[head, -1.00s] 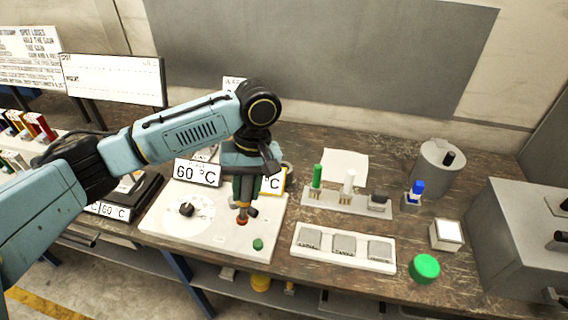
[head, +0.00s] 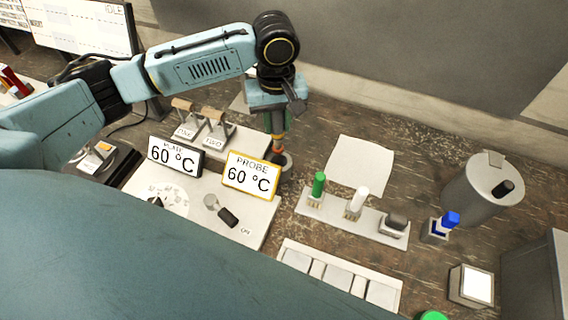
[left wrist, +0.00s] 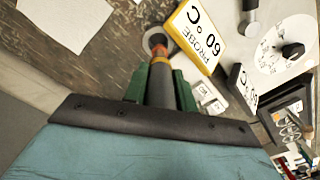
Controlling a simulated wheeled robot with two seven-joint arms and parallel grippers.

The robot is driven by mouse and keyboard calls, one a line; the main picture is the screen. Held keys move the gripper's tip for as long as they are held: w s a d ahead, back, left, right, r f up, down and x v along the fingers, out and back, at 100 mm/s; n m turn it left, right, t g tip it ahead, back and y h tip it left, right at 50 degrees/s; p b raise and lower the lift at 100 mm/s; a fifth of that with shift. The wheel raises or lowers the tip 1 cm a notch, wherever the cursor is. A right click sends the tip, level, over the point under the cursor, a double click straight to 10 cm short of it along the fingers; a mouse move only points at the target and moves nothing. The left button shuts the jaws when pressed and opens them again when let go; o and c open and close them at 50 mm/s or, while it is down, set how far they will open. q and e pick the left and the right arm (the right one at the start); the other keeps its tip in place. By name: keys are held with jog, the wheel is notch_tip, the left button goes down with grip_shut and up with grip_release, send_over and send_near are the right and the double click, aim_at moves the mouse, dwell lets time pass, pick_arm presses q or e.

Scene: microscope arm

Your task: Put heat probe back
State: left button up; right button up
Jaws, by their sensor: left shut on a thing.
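My left gripper (head: 277,122) points down behind the probe display (head: 250,176), which reads 60 °C in a yellow frame. In the left wrist view its green fingers (left wrist: 160,85) are shut on the heat probe (left wrist: 158,84), a grey rod with yellow and orange bands. The probe's lower end is at a round grey holder (head: 286,160), at the back right of the white panel (head: 252,229). The holder also shows in the left wrist view (left wrist: 153,38). I cannot tell whether the tip is seated in it. My right gripper is not in view.
A plate display (head: 174,156) reading 60 °C stands left of the probe display. A rack (head: 335,212) with green and white pegs and a paper sheet (head: 360,166) are to the right. A grey canister (head: 483,190) stands farther right. My own teal arm covers the lower foreground.

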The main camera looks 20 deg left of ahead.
aim_at(279, 149)
pick_arm(q)
jog(key=f, duration=0.3)
jog(key=shift+w+f, duration=0.1)
jog(key=shift+w, duration=0.1)
notch_tip(279, 149, down, 3)
jog(key=shift+r, duration=0.2)
jog(key=shift+f, duration=0.6)
notch_tip(279, 149, down, 3)
jog(key=shift+f, duration=0.1)
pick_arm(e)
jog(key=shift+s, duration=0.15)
pick_arm(q)
jog(key=shift+f, duration=0.1)
jog(key=o, duration=1)
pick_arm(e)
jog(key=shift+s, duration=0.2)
pick_arm(q)
notch_tip(279, 149, up, 12)
jog(key=shift+r, duration=0.15)
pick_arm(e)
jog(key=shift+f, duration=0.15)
